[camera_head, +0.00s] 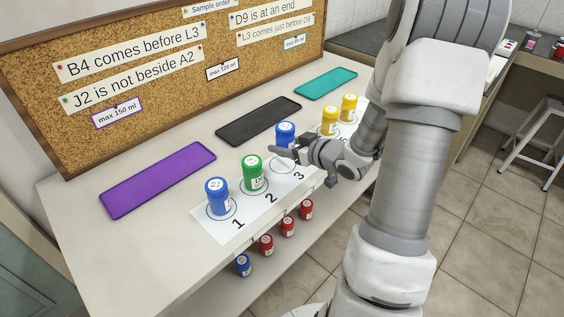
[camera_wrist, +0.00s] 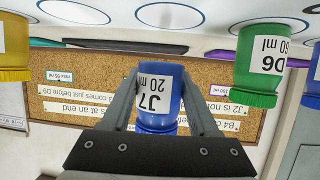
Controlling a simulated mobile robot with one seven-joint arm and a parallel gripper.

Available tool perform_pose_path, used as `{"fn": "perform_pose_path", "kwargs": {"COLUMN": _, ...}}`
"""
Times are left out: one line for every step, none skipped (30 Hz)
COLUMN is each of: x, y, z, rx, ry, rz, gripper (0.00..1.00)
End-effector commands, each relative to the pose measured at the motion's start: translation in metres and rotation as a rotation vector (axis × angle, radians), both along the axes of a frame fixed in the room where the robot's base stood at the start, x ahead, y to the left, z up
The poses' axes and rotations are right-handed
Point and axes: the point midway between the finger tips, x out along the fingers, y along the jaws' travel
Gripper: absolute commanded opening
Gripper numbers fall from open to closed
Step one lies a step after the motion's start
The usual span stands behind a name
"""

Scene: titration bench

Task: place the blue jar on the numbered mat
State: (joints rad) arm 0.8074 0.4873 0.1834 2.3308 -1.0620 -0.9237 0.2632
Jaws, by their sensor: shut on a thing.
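My gripper (camera_head: 284,150) is shut on a blue jar (camera_head: 286,133) near the number 3 place. In the wrist view, which is upside down, the jar (camera_wrist: 158,95) is between the fingers, with a label reading J7 and 20 ml. Its base appears apart from the mat, held a little above it. The white numbered mat (camera_head: 237,223) lies on the bench. Another blue jar (camera_head: 217,196) stands at 1 and a green jar (camera_head: 252,173) at 2. Two yellow jars (camera_head: 329,121) stand farther along. My gripper and arm hide part of the mat.
Purple (camera_head: 158,180), black (camera_head: 258,121) and teal (camera_head: 325,83) trays lie empty behind the mat. A cork board (camera_head: 150,85) with notes stands at the back. Several red and blue jars (camera_head: 266,245) stand on a lower shelf. A stool (camera_head: 535,140) is at the right.

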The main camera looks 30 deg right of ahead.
Motion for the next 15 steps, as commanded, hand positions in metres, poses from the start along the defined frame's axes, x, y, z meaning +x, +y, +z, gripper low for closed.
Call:
{"fn": "perform_pose_path", "kwargs": {"x": 0.003, "y": 0.004, "z": -0.004, "rx": 0.002, "ry": -0.001, "rz": 0.001, "gripper": 0.07}}
{"fn": "perform_pose_path", "kwargs": {"x": 0.004, "y": 0.005, "z": -0.004, "rx": 0.001, "ry": 0.0, "rz": 0.001, "gripper": 0.07}}
{"fn": "perform_pose_path", "kwargs": {"x": 0.004, "y": 0.006, "z": -0.005, "rx": 0.001, "ry": 0.0, "rz": 0.0, "gripper": 0.07}}
{"fn": "perform_pose_path", "kwargs": {"x": 0.005, "y": 0.006, "z": -0.007, "rx": 0.001, "ry": 0.0, "rz": 0.0, "gripper": 0.07}}
{"fn": "perform_pose_path", "kwargs": {"x": 0.005, "y": 0.006, "z": -0.009, "rx": 0.0, "ry": 0.001, "rz": -0.001, "gripper": 0.07}}
{"fn": "perform_pose_path", "kwargs": {"x": 0.005, "y": 0.006, "z": -0.014, "rx": 0.001, "ry": 0.001, "rz": -0.002, "gripper": 0.07}}
{"fn": "perform_pose_path", "kwargs": {"x": 0.005, "y": 0.006, "z": -0.018, "rx": 0.002, "ry": 0.002, "rz": -0.002, "gripper": 0.07}}
{"fn": "perform_pose_path", "kwargs": {"x": 0.004, "y": 0.006, "z": -0.022, "rx": 0.003, "ry": 0.002, "rz": -0.002, "gripper": 0.07}}
{"fn": "perform_pose_path", "kwargs": {"x": 0.004, "y": 0.006, "z": -0.029, "rx": 0.003, "ry": 0.003, "rz": -0.002, "gripper": 0.07}}
{"fn": "perform_pose_path", "kwargs": {"x": 0.004, "y": 0.006, "z": -0.035, "rx": 0.003, "ry": 0.003, "rz": -0.002, "gripper": 0.07}}
{"fn": "perform_pose_path", "kwargs": {"x": 0.004, "y": 0.006, "z": -0.039, "rx": 0.003, "ry": 0.003, "rz": -0.002, "gripper": 0.07}}
{"fn": "perform_pose_path", "kwargs": {"x": 0.004, "y": 0.006, "z": -0.043, "rx": 0.002, "ry": 0.002, "rz": -0.001, "gripper": 0.07}}
{"fn": "perform_pose_path", "kwargs": {"x": 0.004, "y": 0.006, "z": -0.045, "rx": 0.002, "ry": 0.001, "rz": -0.001, "gripper": 0.07}}
{"fn": "perform_pose_path", "kwargs": {"x": 0.005, "y": 0.006, "z": -0.046, "rx": 0.001, "ry": 0.0, "rz": 0.0, "gripper": 0.07}}
{"fn": "perform_pose_path", "kwargs": {"x": 0.005, "y": 0.006, "z": -0.045, "rx": 0.001, "ry": 0.0, "rz": -0.001, "gripper": 0.07}}
